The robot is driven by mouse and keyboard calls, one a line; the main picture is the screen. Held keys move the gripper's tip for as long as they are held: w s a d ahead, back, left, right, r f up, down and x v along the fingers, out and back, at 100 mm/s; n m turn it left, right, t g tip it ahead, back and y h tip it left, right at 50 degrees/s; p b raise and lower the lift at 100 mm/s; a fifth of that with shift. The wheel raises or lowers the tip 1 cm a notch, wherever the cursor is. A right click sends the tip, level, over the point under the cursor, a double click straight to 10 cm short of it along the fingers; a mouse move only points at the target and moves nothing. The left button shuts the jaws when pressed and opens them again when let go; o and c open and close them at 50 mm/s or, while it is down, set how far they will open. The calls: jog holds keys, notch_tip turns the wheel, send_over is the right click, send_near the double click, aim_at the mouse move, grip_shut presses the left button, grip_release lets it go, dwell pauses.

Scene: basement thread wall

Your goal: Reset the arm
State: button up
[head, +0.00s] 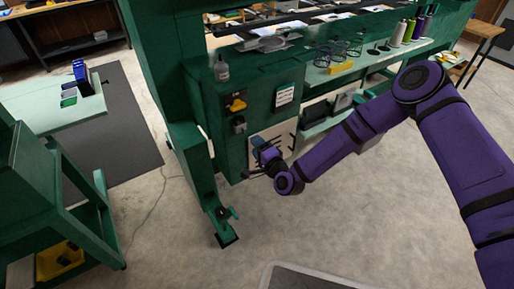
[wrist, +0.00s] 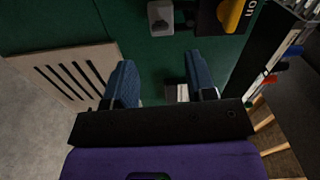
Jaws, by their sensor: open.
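My purple arm reaches in from the right of the head view, bent at the elbow and stretched toward the green cabinet (head: 225,100). My gripper (head: 258,148) is at the cabinet's lower front, in front of a pale slotted panel (head: 287,132). In the wrist view my gripper (wrist: 162,78) has two blue fingers set wide apart, with no held thing visible between them. The slotted panel (wrist: 65,75) lies to the left of the fingers there. A small pale block (wrist: 177,94) shows beside the right finger; I cannot tell whether they touch.
A yellow-and-black switch (head: 236,102) and a grey box (head: 239,124) are on the cabinet front. A green post (head: 190,150) stands left of my gripper. Thread spools (head: 408,30) stand on a shelf at upper right. The concrete floor (head: 340,220) below my arm is clear.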

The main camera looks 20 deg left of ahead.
jog(key=shift+r, duration=0.1)
dwell(0.3)
jog(key=w+d+r+n+g+h, duration=0.1)
jog(key=w+d+r+n+g, duration=0.3)
jog(key=r, duration=0.5)
jog(key=d+r+n+h, duration=0.5)
jog(key=d+r+h, duration=0.4)
jog(key=d+r, duration=1.45)
jog(key=s+d+r+m+h, duration=0.1)
jog(key=s+d+r+h, duration=0.1)
jog(key=s+d+r, duration=0.4)
jog(key=s+d+r+h, duration=0.1)
jog(key=s+d+r, duration=0.3)
jog(key=s+d, duration=0.45)
jog(key=s+d+r+g, duration=0.1)
jog(key=s+d, duration=0.2)
jog(key=s, duration=0.6)
jog(key=s+d+r+m+g, duration=0.1)
jog(key=s+d, duration=0.3)
jog(key=s, duration=0.4)
jog(key=shift+s+h, duration=0.35)
jog(key=shift+h, duration=0.05)
jog(key=shift+o, duration=0.5)
jog(key=shift+d+r, duration=0.1)
